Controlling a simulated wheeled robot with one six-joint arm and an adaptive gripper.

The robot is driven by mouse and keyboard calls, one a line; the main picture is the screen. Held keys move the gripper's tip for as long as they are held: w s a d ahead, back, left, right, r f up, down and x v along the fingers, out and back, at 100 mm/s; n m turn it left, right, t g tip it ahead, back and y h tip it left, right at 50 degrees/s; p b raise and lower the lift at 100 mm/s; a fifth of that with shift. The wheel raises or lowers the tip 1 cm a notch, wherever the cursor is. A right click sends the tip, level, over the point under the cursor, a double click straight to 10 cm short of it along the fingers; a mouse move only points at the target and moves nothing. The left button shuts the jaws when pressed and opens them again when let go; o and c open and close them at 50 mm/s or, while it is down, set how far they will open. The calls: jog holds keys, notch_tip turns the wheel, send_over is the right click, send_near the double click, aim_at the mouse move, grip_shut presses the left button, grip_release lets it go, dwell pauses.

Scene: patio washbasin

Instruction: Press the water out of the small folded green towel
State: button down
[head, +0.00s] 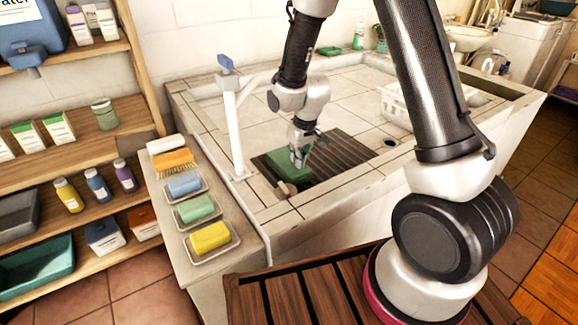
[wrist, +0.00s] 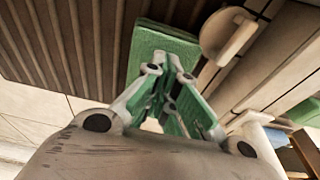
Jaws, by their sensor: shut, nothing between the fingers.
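The small folded green towel (head: 283,170) lies flat on a dark brown slatted board (head: 345,150) in the washbasin. My gripper (head: 299,160) points down at the towel, with its fingertips over or against its top; I cannot tell whether they touch. In the wrist view the towel (wrist: 160,42) shows just beyond the fingertips (wrist: 168,72). The fingers are closed together and hold nothing. Green also shows along the inner sides of the fingers. Part of the towel is hidden behind the gripper. Whether it is wet cannot be seen.
A white post with a blue top (head: 232,125) stands left of the towel. A white basket (head: 398,105) and a round drain (head: 390,142) are to the right. A side ledge holds a brush (head: 173,160) and several soap dishes. The basin floor behind the board is clear.

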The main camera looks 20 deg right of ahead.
jog(key=shift+x, duration=0.8)
dwell(0.4)
jog(key=shift+s+d+f, duration=0.1)
jog(key=shift+s+f, duration=0.15)
jog(key=shift+s, duration=0.15)
dwell(1.6)
jog(key=shift+r, duration=0.15)
jog(key=w+v, duration=0.1)
jog(key=v, duration=0.6)
jog(key=shift+w+a+r, duration=0.3)
jog(key=shift+w+r, duration=0.1)
jog(key=shift+r, duration=0.15)
jog(key=s+d+r+m, duration=0.1)
jog(key=s+d+r, duration=0.4)
jog(key=s+r, duration=0.2)
jog(key=s+d+r+m+t, duration=0.1)
jog(key=s+d+r, duration=0.4)
jog(key=s+r, duration=0.3)
jog(key=s+d+r+m+t, duration=0.1)
jog(key=s+d+r, duration=0.3)
jog(key=s+r, duration=0.3)
jog(key=s, duration=0.4)
jog(key=shift+d+r+m+h, duration=0.15)
jog(key=shift+d+m+h, duration=0.15)
jog(key=shift+d+h, duration=0.1)
